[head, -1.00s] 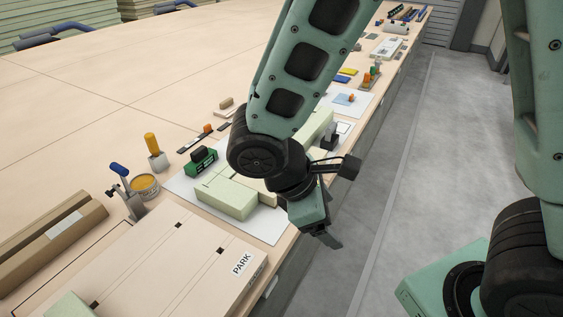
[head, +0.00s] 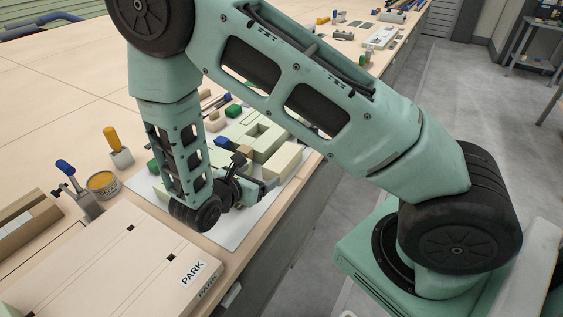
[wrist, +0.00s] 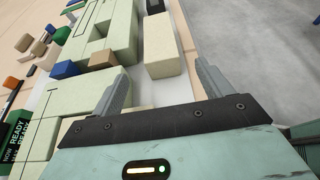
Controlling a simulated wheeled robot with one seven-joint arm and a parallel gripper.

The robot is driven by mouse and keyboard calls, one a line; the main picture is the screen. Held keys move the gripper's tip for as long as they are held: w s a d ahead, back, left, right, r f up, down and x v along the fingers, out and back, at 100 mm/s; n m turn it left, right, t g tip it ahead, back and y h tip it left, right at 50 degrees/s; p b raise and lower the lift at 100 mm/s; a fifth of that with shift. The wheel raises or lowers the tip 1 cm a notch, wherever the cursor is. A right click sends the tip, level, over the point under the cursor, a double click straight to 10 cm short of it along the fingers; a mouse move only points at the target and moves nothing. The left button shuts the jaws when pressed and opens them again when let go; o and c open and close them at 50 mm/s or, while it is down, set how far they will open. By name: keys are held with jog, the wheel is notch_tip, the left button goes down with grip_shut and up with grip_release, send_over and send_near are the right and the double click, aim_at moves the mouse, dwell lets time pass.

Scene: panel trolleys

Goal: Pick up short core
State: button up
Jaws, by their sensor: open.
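A short cream block (wrist: 160,45), which looks like the short core, lies by itself on the white sheet in the wrist view. My gripper (wrist: 160,84) is open and empty, with its two fingers apart. The block is just ahead of the fingertips, roughly in line with the gap between them. In the head view my gripper (head: 262,189) is low over the white sheet (head: 232,230), beside the cream blocks (head: 265,143). My arm hides part of them, and I cannot pick out the short block for sure there.
Longer cream blocks (wrist: 98,35) stand left of the short block, with a blue block (wrist: 65,69) by them. A green "READY" block (wrist: 14,135) is further left. The PARK board (head: 130,262) lies near. The table edge and open floor are on the right.

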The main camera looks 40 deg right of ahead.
aim_at(273, 167)
jog(key=x, duration=1.1)
jog(key=c, duration=1)
